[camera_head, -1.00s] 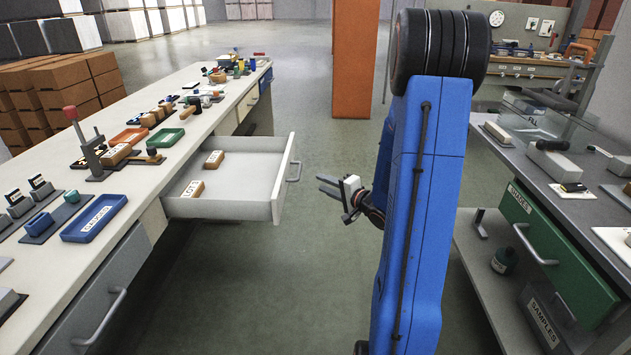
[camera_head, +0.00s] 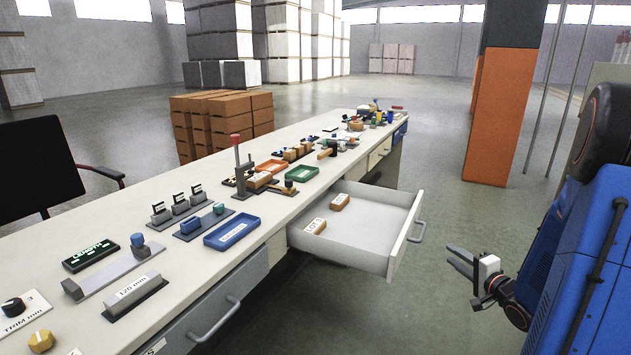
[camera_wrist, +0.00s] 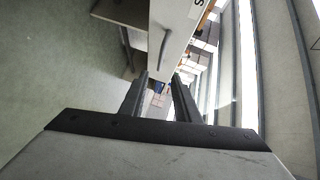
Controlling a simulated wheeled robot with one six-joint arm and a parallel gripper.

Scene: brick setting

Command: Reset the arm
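My gripper (camera_head: 462,262) is at the right in the head view, out over the floor to the right of the open drawer. Its two dark fingers are apart with nothing between them. In the wrist view the fingers (camera_wrist: 160,82) also stand apart and empty. My blue arm fills the right edge of the head view. The open drawer (camera_head: 400,236) sticks out of the long workbench (camera_head: 100,222). Two small brick-coloured blocks with white labels lie in it, one near its front left (camera_head: 316,227) and one farther back (camera_head: 340,202).
Blue (camera_head: 232,232), orange (camera_head: 271,167) and green (camera_head: 303,173) trays, a red-knobbed press (camera_head: 240,165) and gauge blocks stand on the bench. A closed grey drawer (camera_head: 205,310) is nearer. An orange pillar (camera_head: 497,115) stands behind. Brick stacks (camera_head: 220,122) are beyond the bench. Floor around my gripper is clear.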

